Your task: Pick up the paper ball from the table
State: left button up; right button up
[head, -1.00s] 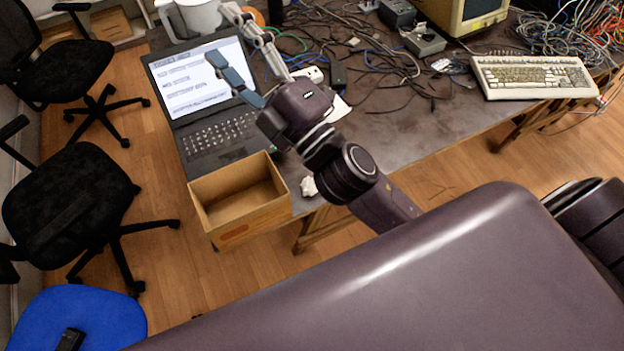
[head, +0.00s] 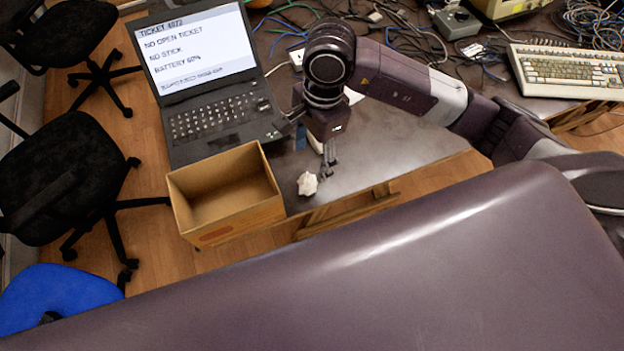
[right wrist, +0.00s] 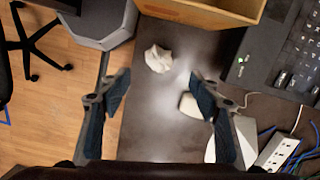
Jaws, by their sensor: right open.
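The crumpled white paper ball (head: 307,184) lies on the dark table (head: 375,160), near its front edge and just right of the cardboard box. My right gripper (head: 314,153) points down above the table, a little behind the ball. In the right wrist view the ball (right wrist: 158,59) shows beyond the fingertips, roughly centred between the two spread fingers of the gripper (right wrist: 160,88). The gripper is open and empty, and the ball is apart from it. My left gripper is not in view.
The open cardboard box (head: 262,212) stands left of the ball. An open laptop (head: 215,120) is behind it. A pale rounded object (right wrist: 190,105) lies near one finger. Cables, a power strip (right wrist: 279,153) and a keyboard (head: 565,72) are farther off. Table right of the ball is bare.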

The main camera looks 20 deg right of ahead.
aim_at(308, 180)
notch_tip(308, 180, down, 2)
jog(key=shift+f+b, duration=0.2)
jog(key=shift+b, duration=0.3)
jog(key=shift+s+a+f, duration=0.15)
jog(key=shift+a+f, duration=0.15)
jog(key=shift+f, duration=0.3)
jog(key=f, duration=0.1)
jog(key=f+p, duration=0.1)
jog(key=f, duration=0.1)
jog(key=f+p, duration=0.1)
jog(key=f, duration=0.1)
jog(key=shift+s+a+f, duration=0.2)
jog(key=shift+a, duration=0.15)
jog(key=shift+f, duration=0.45)
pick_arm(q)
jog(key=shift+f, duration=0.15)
pick_arm(e)
jog(key=c, duration=0.8)
